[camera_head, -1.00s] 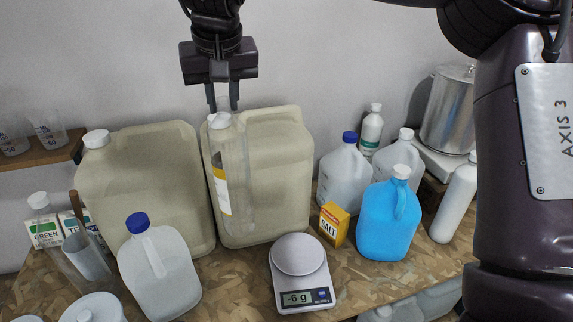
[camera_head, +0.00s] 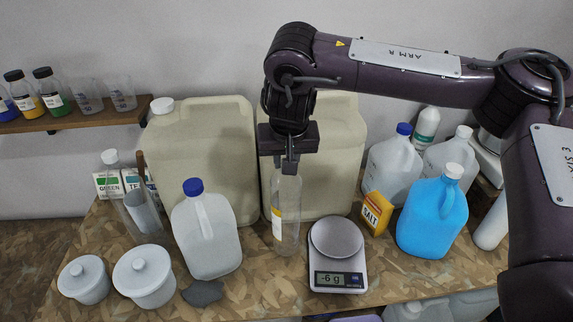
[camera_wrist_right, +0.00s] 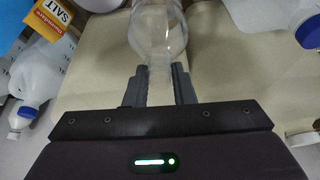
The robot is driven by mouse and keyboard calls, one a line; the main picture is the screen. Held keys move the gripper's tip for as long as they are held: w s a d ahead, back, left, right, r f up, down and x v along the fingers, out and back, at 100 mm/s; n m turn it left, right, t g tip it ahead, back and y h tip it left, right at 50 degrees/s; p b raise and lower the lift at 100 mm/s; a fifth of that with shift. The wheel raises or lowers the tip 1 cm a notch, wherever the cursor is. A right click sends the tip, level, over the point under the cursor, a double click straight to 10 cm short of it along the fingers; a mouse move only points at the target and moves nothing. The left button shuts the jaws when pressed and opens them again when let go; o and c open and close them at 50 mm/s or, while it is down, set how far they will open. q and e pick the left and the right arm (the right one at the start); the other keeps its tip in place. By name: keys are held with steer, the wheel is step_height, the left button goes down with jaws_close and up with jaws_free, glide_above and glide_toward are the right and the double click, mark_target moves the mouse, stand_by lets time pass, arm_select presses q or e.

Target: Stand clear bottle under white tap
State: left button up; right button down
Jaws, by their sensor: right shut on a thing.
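The clear bottle (camera_head: 285,212), with a yellow and white label, hangs upright below my right gripper (camera_head: 286,165). My right gripper is shut on its neck; the wrist view shows the fingers (camera_wrist_right: 159,85) on either side of the neck, with the bottle body (camera_wrist_right: 158,28) beyond. The bottle is in front of the right beige drum (camera_head: 335,150); I cannot tell whether its base touches the table. The left beige drum (camera_head: 205,150) has a white cap. I cannot make out a white tap in these views. My left gripper is not in view.
A blue-capped jug (camera_head: 205,235) stands left of the bottle. A kitchen scale (camera_head: 336,245) is close on its right, then a salt box (camera_head: 375,213) and a blue jug (camera_head: 432,220). White lidded pots (camera_head: 144,277) stand front left. Bare table (camera_head: 265,290) shows in front.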

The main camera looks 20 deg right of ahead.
step_height(320, 180, down, 2)
steer(key=shift+w+f, duration=0.1)
steer(key=shift+f, duration=0.1)
steer(key=c, duration=1.7)
jaws_free()
steer(key=o, duration=0.5)
